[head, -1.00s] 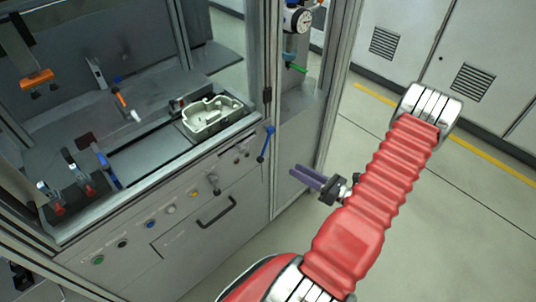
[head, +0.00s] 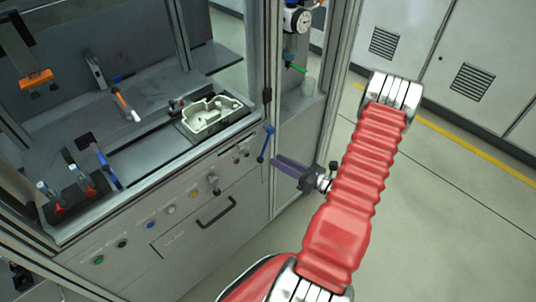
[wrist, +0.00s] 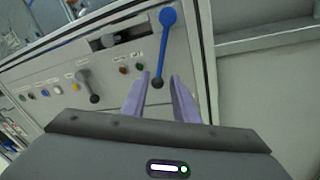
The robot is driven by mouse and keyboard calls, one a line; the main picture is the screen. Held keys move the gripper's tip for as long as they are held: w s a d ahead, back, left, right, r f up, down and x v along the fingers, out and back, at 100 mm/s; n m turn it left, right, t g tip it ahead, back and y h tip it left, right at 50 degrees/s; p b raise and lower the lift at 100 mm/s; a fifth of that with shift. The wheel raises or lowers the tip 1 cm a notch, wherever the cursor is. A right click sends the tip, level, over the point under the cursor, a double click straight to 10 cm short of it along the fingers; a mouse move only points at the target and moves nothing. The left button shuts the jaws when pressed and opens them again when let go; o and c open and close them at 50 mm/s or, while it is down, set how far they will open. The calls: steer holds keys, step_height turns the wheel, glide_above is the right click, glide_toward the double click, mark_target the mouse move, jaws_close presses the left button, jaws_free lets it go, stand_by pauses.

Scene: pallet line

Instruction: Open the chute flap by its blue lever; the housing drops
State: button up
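The blue lever (head: 266,143) stands nearly upright at the right end of the cabinet front, its rounded end up and its dark pivot low. It also shows in the wrist view (wrist: 163,48). My gripper (head: 273,162) is open and empty, with purple fingers pointing at the lever's lower part. In the wrist view the fingers (wrist: 160,77) lie either side of the lever's lower end; whether they reach around it I cannot tell. The pale metal housing (head: 212,116) sits on the bench's right part, above the panel. I cannot clearly make out the chute flap.
A grey lever (head: 214,185), coloured buttons and a black drawer handle (head: 216,212) are on the cabinet front. An aluminium post (head: 272,80) rises beside the blue lever. Toggle clamps (head: 75,165) stand at the bench's left. The floor on the right is clear.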

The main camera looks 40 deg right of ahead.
steer(key=x, duration=0.6)
steer(key=shift+w, duration=0.1)
steer(key=shift+c, duration=0.4)
jaws_close()
stand_by(0.9)
